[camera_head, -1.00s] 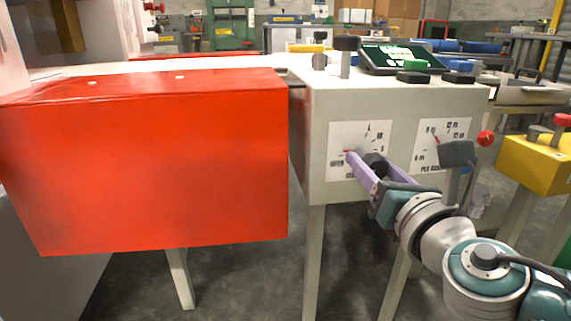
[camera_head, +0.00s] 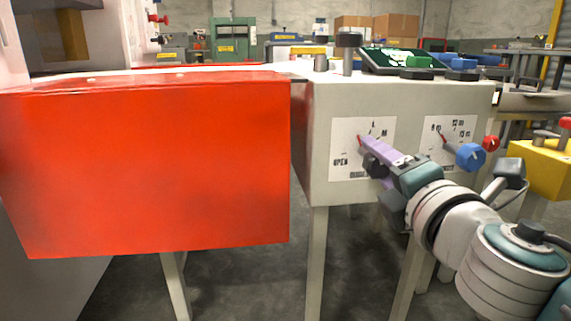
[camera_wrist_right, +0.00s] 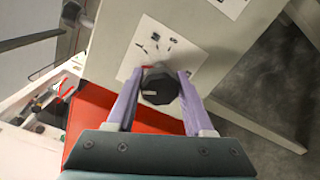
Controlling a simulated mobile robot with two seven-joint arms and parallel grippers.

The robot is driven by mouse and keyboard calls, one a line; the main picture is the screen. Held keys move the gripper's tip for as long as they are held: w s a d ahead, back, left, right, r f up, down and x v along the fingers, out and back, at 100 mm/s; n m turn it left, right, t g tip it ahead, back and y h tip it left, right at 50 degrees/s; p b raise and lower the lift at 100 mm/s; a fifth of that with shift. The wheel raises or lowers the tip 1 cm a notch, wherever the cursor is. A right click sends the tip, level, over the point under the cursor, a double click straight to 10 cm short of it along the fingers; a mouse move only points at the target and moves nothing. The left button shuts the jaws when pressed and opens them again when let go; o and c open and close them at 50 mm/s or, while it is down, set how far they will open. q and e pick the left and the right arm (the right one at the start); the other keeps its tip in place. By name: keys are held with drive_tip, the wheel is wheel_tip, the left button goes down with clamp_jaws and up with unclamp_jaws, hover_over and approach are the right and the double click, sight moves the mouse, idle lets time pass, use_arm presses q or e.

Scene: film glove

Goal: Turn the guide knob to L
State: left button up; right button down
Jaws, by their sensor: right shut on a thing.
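The guide knob (camera_head: 374,165) is a dark faceted knob on a white dial plate (camera_head: 349,136) on the front of the pale machine box. The plate carries "OPEN" at left and "L" and "M" at upper right. A red pointer tip (camera_head: 359,139) points up and left, between "OPEN" and "L". My right gripper (camera_head: 377,157) is shut on the knob, its purple fingers on either side. In the right wrist view the knob (camera_wrist_right: 160,86) sits between the two fingers, and part of the dial is hidden behind it. My left gripper is not in view.
A second dial with a blue knob (camera_head: 470,157) is just right of my right gripper. A large red box (camera_head: 150,165) fills the left. A yellow box (camera_head: 541,170) stands at the right. Knobs and a green screen (camera_head: 398,60) are on top of the machine.

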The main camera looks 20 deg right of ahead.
drive_tip(key=m+b, duration=0.1)
drive_tip(key=m, duration=0.3)
drive_tip(key=shift+f+m, duration=0.1)
drive_tip(key=shift+m, duration=2.2)
drive_tip(key=shift+c, duration=1.4)
unclamp_jaws()
drive_tip(key=shift+s, duration=0.1)
drive_tip(key=shift+s+a, duration=0.15)
drive_tip(key=shift+s, duration=0.2)
drive_tip(key=p+v, duration=0.1)
drive_tip(key=v, duration=0.8)
